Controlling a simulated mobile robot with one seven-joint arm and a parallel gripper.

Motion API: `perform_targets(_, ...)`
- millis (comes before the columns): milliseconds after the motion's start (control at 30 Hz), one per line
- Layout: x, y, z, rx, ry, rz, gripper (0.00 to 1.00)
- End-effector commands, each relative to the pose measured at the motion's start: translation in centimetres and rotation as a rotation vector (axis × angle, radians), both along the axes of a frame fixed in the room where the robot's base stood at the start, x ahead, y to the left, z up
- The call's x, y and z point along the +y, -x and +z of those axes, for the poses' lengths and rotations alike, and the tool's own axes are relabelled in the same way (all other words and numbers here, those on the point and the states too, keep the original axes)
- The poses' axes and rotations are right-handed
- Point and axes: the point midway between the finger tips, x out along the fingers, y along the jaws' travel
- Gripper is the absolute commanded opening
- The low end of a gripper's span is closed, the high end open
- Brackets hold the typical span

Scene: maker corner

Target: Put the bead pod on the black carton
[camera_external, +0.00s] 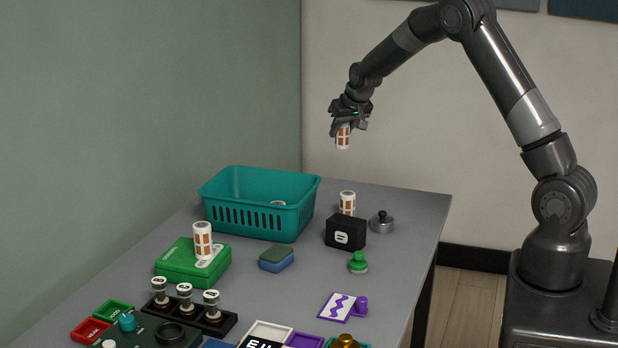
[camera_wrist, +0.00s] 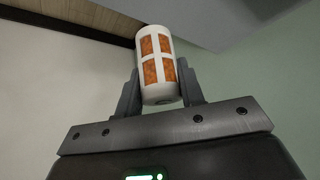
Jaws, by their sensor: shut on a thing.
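My gripper (camera_external: 349,122) is raised high above the back of the table, shut on a white cylinder with orange window panels, a bead pod (camera_external: 343,138). In the wrist view the pod (camera_wrist: 158,62) sits between the two fingers (camera_wrist: 160,92), its far end sticking out past them. The black carton (camera_external: 345,234), with a white label, stands on the table well below my gripper. A similar white and orange pod (camera_external: 347,202) shows upright at the carton's top; I cannot tell if it stands on it or behind it. Another such pod (camera_external: 202,240) stands on the green box (camera_external: 180,264).
A teal basket (camera_external: 262,221) stands at the back left. A grey lidded knob (camera_external: 381,222), a green stamp-like piece (camera_external: 358,263) and a blue-green sponge (camera_external: 276,259) lie near the carton. Trays and small parts crowd the front. The air around my gripper is clear.

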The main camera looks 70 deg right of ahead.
Motion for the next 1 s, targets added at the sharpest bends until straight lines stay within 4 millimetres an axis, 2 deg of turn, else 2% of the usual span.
perform_targets(100, 3.3, 1.6, 2.3, -0.005, 0.001, 0.042, 0.12)
perform_targets(267, 7.3, 4.4, 4.3, -0.004, 0.0, 0.096, 0.12)
perform_targets(400, 10.7, 7.4, 5.5, -0.004, -0.003, 0.143, 0.12)
perform_targets(500, 13.2, 9.6, 5.9, -0.003, -0.002, 0.181, 0.12)
perform_targets(700, 16.8, 13.3, 5.7, -0.002, -0.003, 0.241, 0.12)
perform_targets(1000, 20.0, 16.8, 4.8, -0.001, -0.001, 0.301, 0.12)
